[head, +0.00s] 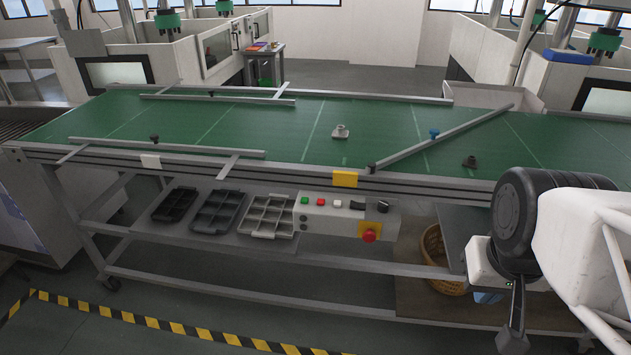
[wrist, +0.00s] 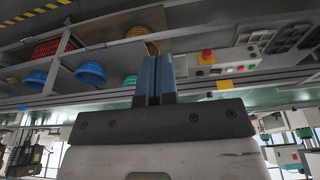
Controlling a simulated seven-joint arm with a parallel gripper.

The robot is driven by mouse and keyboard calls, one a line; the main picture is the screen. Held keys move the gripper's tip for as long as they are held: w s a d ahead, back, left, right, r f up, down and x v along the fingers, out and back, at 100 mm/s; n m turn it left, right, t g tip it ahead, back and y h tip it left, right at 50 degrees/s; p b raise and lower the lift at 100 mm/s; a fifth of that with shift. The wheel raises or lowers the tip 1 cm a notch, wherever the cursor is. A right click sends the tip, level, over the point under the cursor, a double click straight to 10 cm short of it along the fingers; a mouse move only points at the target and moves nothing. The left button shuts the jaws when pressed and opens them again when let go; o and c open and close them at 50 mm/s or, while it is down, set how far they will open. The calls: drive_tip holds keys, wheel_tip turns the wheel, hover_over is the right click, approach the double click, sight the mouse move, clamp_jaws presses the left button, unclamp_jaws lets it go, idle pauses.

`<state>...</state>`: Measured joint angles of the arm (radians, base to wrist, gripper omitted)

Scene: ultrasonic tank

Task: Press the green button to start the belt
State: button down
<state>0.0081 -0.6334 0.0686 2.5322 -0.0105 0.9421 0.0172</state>
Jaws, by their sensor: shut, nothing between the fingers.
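The green button (head: 304,200) is at the left end of the control box (head: 328,214) on the front of the conveyor frame. A red button (head: 320,202) and a white button (head: 337,204) sit to its right. The green belt (head: 260,130) runs above the box. My gripper (head: 513,338) is at the right, well away from the box, pointing down. In the wrist view its two fingers (wrist: 155,82) are together and empty.
A red emergency stop (head: 369,235) on a yellow plate is at the box's right end. Several trays (head: 268,216) stand left of the box. A diverter bar (head: 442,138) crosses the belt. A wicker basket (head: 436,262) is on the lower shelf.

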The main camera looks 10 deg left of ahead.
drive_tip(key=shift+w, duration=0.1)
idle(0.4)
drive_tip(key=w+a+r+n+h, duration=0.2)
drive_tip(key=w+n, duration=0.1)
drive_tip(key=w, duration=0.8)
drive_tip(key=n+t+h, duration=0.3)
drive_tip(key=n+h, duration=0.2)
drive_tip(key=n, duration=0.8)
hover_over(305, 200)
wheel_tip(305, 200, down, 14)
drive_tip(key=shift+f, duration=0.15)
drive_tip(key=shift+f, duration=4.2)
drive_tip(key=shift+f, duration=0.4)
